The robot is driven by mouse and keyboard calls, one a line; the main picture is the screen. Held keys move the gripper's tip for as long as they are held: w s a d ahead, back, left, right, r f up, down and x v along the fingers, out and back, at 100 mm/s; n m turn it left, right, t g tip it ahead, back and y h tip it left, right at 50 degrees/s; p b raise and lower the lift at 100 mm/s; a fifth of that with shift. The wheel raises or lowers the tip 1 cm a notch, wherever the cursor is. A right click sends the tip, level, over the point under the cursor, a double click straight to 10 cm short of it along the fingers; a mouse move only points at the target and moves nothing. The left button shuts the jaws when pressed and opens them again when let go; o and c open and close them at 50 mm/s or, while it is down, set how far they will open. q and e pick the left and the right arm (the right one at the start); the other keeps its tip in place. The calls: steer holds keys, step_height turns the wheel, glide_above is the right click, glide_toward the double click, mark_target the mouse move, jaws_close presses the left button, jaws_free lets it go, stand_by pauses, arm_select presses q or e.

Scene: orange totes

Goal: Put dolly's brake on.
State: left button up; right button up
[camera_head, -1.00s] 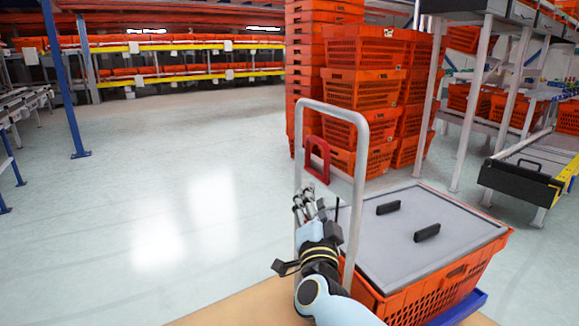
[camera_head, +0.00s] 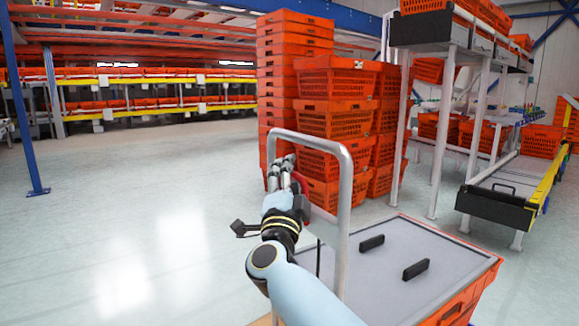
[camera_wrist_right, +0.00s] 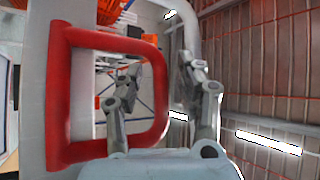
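The dolly's upright grey hoop (camera_head: 344,195) stands at the front of a lidded orange tote. A red D-shaped brake handle (camera_head: 302,185) is on the hoop's left side, mostly hidden by my right gripper (camera_head: 280,163) in the head view. In the right wrist view the red handle (camera_wrist_right: 63,100) is large, close and at left. My right gripper (camera_wrist_right: 160,62) is open there; one finger appears across the loop's opening and the other beyond its outer bar, so the bar appears between them. Contact cannot be told. My left gripper is not in view.
The tote's grey lid (camera_head: 393,262) with two black grips is right of the hoop. Stacked orange totes (camera_head: 335,100) stand behind it. A rack (camera_head: 445,130) and a roller conveyor (camera_head: 500,205) are at right. The floor (camera_head: 150,220) at left is clear.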

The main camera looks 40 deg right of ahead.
steer(key=shift+w+d+r, duration=0.1)
steer(key=shift+w+d, duration=0.05)
jaws_close()
stand_by(0.4)
